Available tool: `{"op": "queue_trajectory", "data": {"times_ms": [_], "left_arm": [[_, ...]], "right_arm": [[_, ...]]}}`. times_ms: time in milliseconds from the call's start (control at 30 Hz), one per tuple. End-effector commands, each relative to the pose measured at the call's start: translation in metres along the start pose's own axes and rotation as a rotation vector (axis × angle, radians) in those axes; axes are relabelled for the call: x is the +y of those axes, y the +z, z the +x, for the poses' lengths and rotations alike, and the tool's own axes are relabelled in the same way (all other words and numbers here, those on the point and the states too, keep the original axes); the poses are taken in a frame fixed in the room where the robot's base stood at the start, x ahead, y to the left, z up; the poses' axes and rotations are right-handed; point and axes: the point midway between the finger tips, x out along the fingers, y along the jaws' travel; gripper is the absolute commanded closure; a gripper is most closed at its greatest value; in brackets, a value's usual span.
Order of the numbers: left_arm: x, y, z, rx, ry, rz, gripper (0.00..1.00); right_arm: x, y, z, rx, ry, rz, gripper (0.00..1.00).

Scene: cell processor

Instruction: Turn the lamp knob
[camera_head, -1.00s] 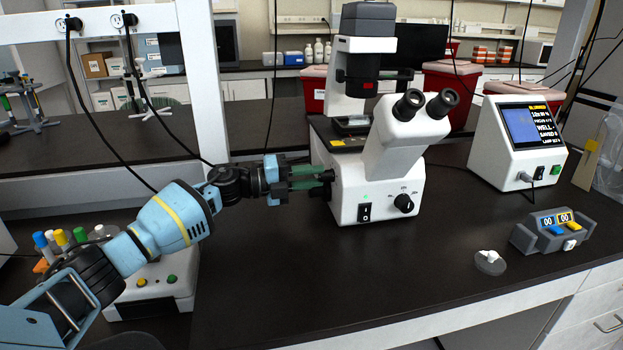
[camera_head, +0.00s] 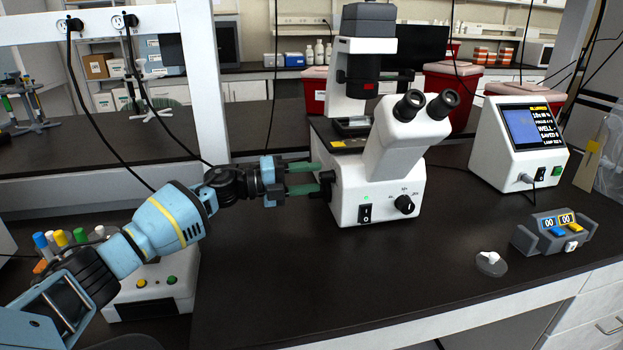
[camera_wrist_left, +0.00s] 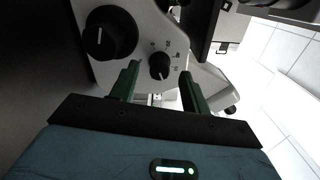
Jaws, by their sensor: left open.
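The white microscope (camera_head: 378,185) stands on the dark bench. Its front face carries a black knob (camera_head: 404,204) with scale marks around it, right of a rocker switch. My left gripper (camera_head: 320,178) is at the microscope's left side, with its green fingers spread and pointing at dark side parts. In the left wrist view, a small black knob (camera_wrist_left: 160,66) with a white pointer line and scale marks lies between the open fingertips (camera_wrist_left: 159,72). A larger black knob (camera_wrist_left: 109,33) is beside it, outside the fingers. Contact with the small knob cannot be told. My right gripper is not in view.
A monitor box (camera_head: 517,145) stands at the right. A grey two-display counter (camera_head: 552,232) and a small disc with a white knob (camera_head: 490,263) lie at the front right. A white device with coloured caps (camera_head: 155,290) is under my left arm. The front middle bench is clear.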

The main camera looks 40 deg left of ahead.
Motion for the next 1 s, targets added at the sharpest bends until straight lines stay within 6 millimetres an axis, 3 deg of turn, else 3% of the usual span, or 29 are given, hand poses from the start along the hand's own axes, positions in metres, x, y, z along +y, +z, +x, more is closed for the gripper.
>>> {"op": "queue_trajectory", "data": {"times_ms": [200,433,1000], "left_arm": [[0.005,-0.001,-0.035,0.0,0.008,-0.002,0.53],[0.003,-0.001,-0.061,0.001,0.004,-0.001,0.53],[-0.001,-0.001,-0.069,0.0,-0.001,-0.003,0.53]], "right_arm": [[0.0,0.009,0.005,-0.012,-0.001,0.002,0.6],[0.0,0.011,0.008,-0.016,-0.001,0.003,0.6],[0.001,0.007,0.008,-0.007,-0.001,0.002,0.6]]}}
